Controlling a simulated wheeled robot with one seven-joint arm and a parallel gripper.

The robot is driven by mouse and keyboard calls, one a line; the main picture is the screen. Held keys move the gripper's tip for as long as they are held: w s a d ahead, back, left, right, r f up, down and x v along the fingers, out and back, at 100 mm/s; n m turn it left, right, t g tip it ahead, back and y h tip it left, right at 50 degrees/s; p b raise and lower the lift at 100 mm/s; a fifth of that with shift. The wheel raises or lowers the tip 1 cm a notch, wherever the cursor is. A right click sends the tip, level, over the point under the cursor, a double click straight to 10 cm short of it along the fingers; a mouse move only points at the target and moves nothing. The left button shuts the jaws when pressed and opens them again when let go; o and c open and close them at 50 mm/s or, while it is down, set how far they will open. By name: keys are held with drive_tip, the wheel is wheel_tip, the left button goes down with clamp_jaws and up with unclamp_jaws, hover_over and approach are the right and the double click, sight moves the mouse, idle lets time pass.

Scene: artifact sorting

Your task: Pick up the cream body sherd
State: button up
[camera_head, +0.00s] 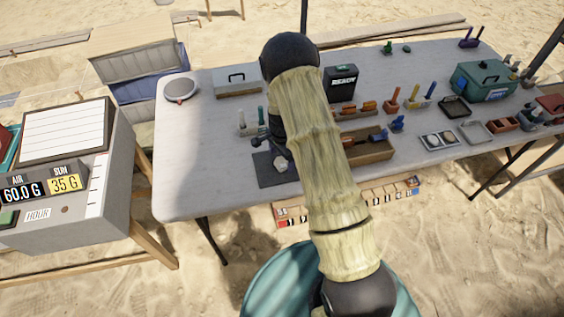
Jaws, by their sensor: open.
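A small pale piece (280,163), which looks like the cream body sherd, lies at the dark mat (268,181) near the front edge of the grey table. It is small in view, and my arm covers the area just right of it. My gripper (262,141) is partly hidden behind my arm. It shows as dark parts just above and left of the pale piece, open. I cannot tell its exact height over the mat or whether it touches the piece.
A wooden tray (374,152) with coloured tools stands right of my arm. A black box (339,85) and a grey case (237,89) stand farther back.

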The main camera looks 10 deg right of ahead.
drive_tip(key=shift+f, duration=0.6)
drive_tip(key=shift+c, duration=0.2)
drive_tip(key=c, duration=1)
